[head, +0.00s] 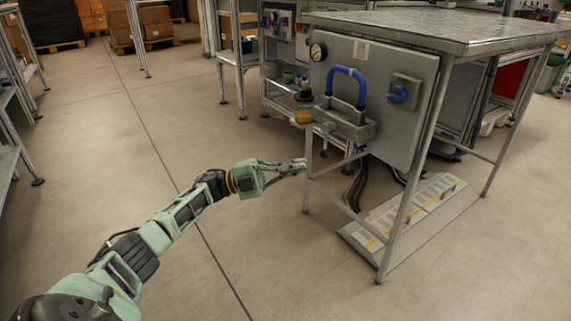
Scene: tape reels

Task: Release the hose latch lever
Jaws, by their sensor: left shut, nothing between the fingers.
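A blue hose (346,72) arches above a grey bracket (350,126) on the front of a grey metal panel (400,75). Both hose ends go down into the bracket. I cannot make out which small part there is the latch lever. My left gripper (300,166) is shut and empty. In the picture it shows below and left of the bracket, by a table leg, apart from the hose. My right gripper is not in view.
The panel carries a gauge (317,51) and a blue knob (398,95). A jar with an amber lower part (303,107) stands left of the bracket. A metal-topped table (440,28) has slim legs and rails. A low ramp (415,215) lies beneath.

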